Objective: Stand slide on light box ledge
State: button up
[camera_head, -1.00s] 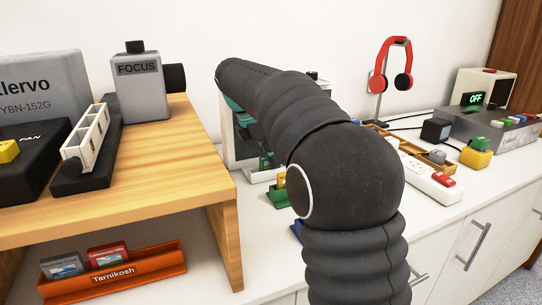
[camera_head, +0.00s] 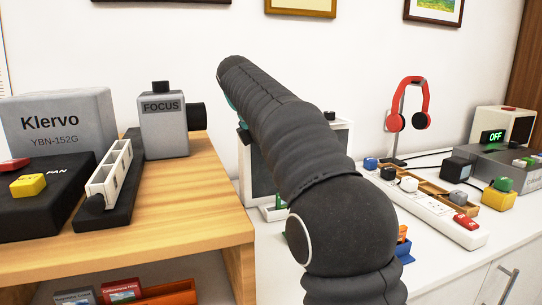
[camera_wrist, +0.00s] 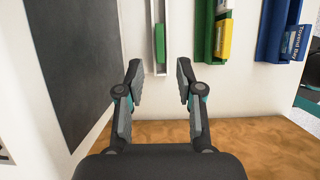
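The light box (camera_head: 345,135) stands behind my arm in the head view, a white frame with a dark panel, partly hidden. In the wrist view its dark panel (camera_wrist: 85,62) fills the left side, and a white ledge (camera_wrist: 150,25) runs down the middle. A green slide-like piece (camera_wrist: 159,43) sits in the ledge; its lettering cannot be read. It also shows in the head view (camera_head: 280,202). My gripper (camera_wrist: 159,68) is open and empty, its fingertips apart from the green piece, one to each side of it. My arm hides the gripper in the head view.
A green holder with a yellow slide (camera_wrist: 223,38) and a blue holder with a slide (camera_wrist: 289,42) lie to the right. A wooden shelf (camera_head: 190,205) bears the Klervo unit (camera_head: 60,125) and a FOCUS box (camera_head: 164,130). An orange slide tray (camera_head: 172,293) is below.

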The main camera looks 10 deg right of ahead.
jog(key=v, duration=0.3)
dwell(0.5)
